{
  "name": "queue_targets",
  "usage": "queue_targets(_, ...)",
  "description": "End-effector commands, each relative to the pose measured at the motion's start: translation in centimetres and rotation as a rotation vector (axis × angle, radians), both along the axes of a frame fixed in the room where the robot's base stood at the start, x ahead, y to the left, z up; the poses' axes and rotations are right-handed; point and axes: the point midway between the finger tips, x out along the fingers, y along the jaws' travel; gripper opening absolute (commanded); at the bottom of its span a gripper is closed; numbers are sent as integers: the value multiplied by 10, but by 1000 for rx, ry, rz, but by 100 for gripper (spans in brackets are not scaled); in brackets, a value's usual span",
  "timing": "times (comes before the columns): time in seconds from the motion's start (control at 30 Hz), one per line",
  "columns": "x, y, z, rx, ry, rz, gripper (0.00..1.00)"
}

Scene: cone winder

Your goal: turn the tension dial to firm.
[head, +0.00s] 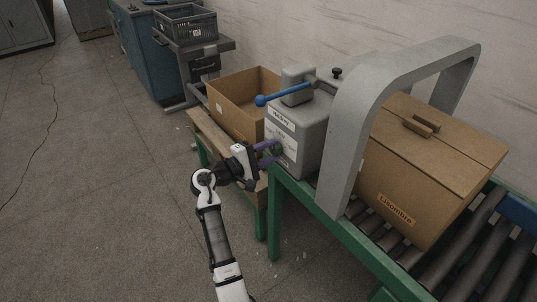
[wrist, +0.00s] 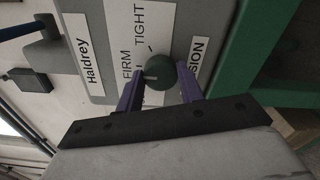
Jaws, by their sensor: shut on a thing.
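The tension dial (wrist: 160,70) is a dark green round knob on the grey machine's face in the wrist view. My gripper (wrist: 160,84) has one purple finger on each side of it and is shut on it. A pale mark on the knob points left in the picture, towards the FIRM label (wrist: 127,66) side; its exact alignment is hard to tell. The TIGHT label (wrist: 139,22) is above. A label ending in "SION" (wrist: 196,60) is partly hidden. In the head view my gripper (head: 269,153) is at the face of the grey machine (head: 310,125).
A blue-handled lever (head: 283,95) sticks out above the dial. An open cardboard box (head: 235,103) stands on a bench at left. A grey arch (head: 352,125) and a closed carton (head: 430,165) stand on the roller conveyor (head: 470,240) at right.

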Motion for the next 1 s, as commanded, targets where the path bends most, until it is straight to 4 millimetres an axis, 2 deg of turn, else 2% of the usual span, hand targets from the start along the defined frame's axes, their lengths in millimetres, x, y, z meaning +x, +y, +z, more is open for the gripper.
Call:
queue_targets(0.43,-1,1,-1,5,-4,-1,14)
queue_targets(0.47,-1,1,-1,5,-4,-1,41)
queue_targets(0.6,0,0,-1,4,-4,0,59)
queue_targets(0.87,0,0,0,4,-4,0,59)
queue_targets(1.0,-5,8,-1,4,-4,2,59)
